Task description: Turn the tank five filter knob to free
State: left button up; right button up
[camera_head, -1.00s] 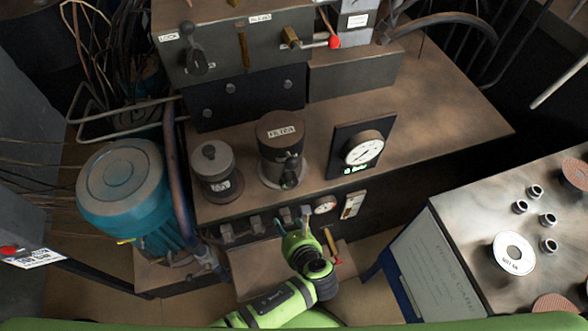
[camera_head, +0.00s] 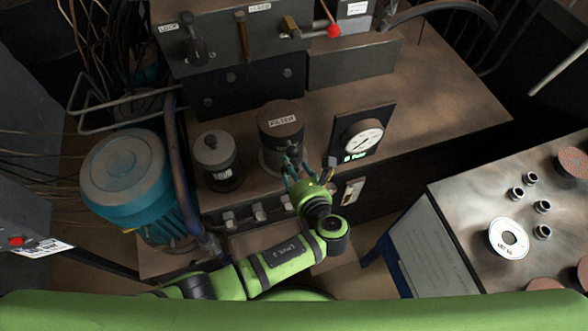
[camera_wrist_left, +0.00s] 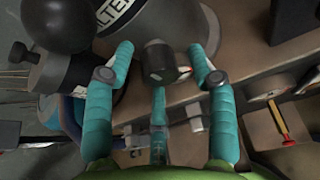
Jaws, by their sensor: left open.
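The filter (camera_head: 279,121) is a dark cylinder with a white label on its top, standing on the brown machine bench. In the left wrist view its curved side (camera_wrist_left: 165,18) fills the top, with part of the label readable. A dark knob (camera_wrist_left: 159,62) sticks out from it. My left gripper (camera_head: 297,166) is at the filter's front. Its teal fingers (camera_wrist_left: 160,62) are spread, one on each side of the knob, with visible gaps. A third teal finger lies below the knob. In the head view the fingers partly hide the knob. My right gripper is not in view.
A smaller dark canister (camera_head: 217,160) stands left of the filter. A gauge panel (camera_head: 360,138) with a green display stands right. A teal motor (camera_head: 130,180) is at the left. A steel table (camera_head: 465,205) with discs is at the right.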

pick_arm(q)
jog(key=shift+c, duration=0.8)
jog(key=shift+s, duration=0.1)
jog(key=c, duration=0.9)
